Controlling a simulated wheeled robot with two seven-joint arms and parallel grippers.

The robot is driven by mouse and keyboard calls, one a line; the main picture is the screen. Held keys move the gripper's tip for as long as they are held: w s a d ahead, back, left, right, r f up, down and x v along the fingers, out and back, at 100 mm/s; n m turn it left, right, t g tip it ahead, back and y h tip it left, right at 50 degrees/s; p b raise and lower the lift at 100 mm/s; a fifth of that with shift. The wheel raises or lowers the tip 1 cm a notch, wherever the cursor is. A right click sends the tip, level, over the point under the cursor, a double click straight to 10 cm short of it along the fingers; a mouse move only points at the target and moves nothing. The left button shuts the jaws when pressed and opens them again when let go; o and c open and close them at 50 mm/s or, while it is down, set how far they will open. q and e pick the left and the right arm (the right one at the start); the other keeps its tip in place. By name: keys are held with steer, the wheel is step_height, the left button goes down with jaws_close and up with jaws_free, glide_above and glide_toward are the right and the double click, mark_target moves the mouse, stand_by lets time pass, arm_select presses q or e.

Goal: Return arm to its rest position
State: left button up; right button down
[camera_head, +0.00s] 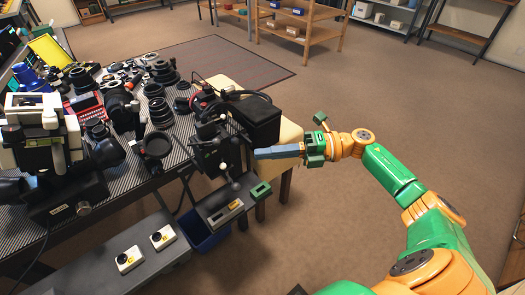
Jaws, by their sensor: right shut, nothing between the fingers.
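My right arm (398,178), green and orange, comes in from the lower right and reaches left toward the table. My right gripper (260,153) is at its end, with long blue-grey fingers pointing left. The fingers are together, and I see nothing held between them. In the picture the fingertips lie just below a black box (254,121) at the table's right end and close to a dark stand with knobs (217,145). I cannot tell whether they touch either. My left gripper is not in view.
The striped table (185,130) holds several lenses (158,145) and a microscope-like instrument (50,150). A grey bench (95,262) with yellow-white boxes (129,259) stands in front, by a blue bin (205,232). Carpet floor (400,95) beyond my right arm is clear.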

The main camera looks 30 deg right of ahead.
steer(key=w+d+f+m+t+h+p, duration=0.3)
steer(key=w+f+m+t+h+p, duration=0.4)
steer(key=m, duration=0.5)
steer(key=s+d+f+m+g+h+p, duration=0.1)
steer(key=s+d+f+m+h, duration=0.1)
steer(key=s+f+m+h, duration=0.35)
steer(key=s+d+f+m+g+h, duration=0.1)
steer(key=s+d+f+m+h, duration=0.15)
steer(key=f+m, duration=0.55)
steer(key=s+a+f+m+g+p, duration=0.1)
steer(key=s+a+f+g, duration=0.2)
steer(key=s, duration=0.7)
steer(key=s+a+f+m+g+p, duration=0.1)
steer(key=s+a+f+m+g, duration=0.1)
steer(key=s+f, duration=0.5)
steer(key=s+a+f+m+g+p, duration=0.1)
steer(key=s+a+f+g, duration=0.4)
steer(key=s, duration=0.9)
steer(key=shift+s+f+m+g+h+p, duration=0.25)
steer(key=shift+m+g+h+p, duration=0.2)
steer(key=shift+m, duration=0.2)
